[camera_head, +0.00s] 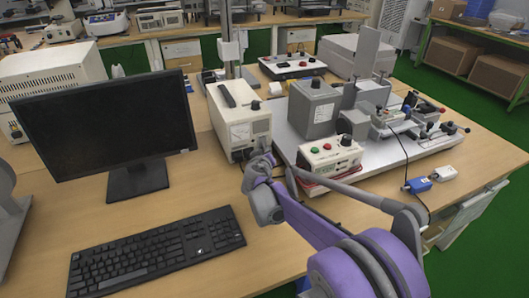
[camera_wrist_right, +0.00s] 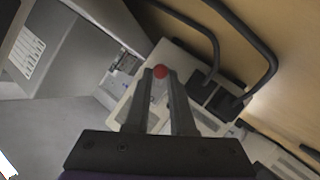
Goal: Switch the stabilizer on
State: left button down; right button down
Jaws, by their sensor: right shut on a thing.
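The stabilizer, seemingly the cream box (camera_head: 222,121) with a dial meter, a black top handle and a black knob, stands on the table right of the monitor. My right gripper (camera_head: 264,160) is at the lower front of this box, with its fingertips hard to make out there. In the right wrist view my right gripper (camera_wrist_right: 160,78) is shut, with a small round red knob (camera_wrist_right: 160,71) between its fingertips. Behind them is a pale panel (camera_wrist_right: 172,53) with black plugs (camera_wrist_right: 216,98) and cables. The knob's base is hidden by the fingers.
A control box (camera_head: 330,160) with green and red buttons stands close right of my gripper. Behind it is a grey platform (camera_head: 385,160) with test equipment. A monitor (camera_head: 105,125) and keyboard (camera_head: 155,250) are at the left. The table front between keyboard and arm is bare.

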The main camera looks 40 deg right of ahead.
aim_at(264, 144)
jog(key=shift+r+p, duration=0.35)
jog(key=shift+p, duration=0.05)
jog(key=g+y+p, duration=0.1)
jog(key=p, duration=0.1)
jog(key=r+n+g+p, duration=0.1)
jog(key=g+p, duration=0.1)
jog(key=r+g+y+p, duration=0.1)
jog(key=g+p, duration=0.1)
jog(key=shift+w+d+r+n+y, duration=0.1)
jog(key=shift+w+r+n+y, duration=0.05)
jog(key=shift+w+n+y, duration=0.2)
jog(key=shift+w+d+r+n+g+y+p, duration=0.1)
jog(key=shift+w+r+n+g+y+p, duration=0.15)
jog(key=shift+g+p, duration=0.55)
jog(key=shift+d+r+n+g+y+p, duration=0.15)
jog(key=shift+n+g+y+p, duration=0.15)
jog(key=shift+g+p, duration=0.5)
jog(key=shift+a, duration=0.1)
jog(key=c, duration=0.8)
grip_release()
jog(key=shift+o, duration=0.2)
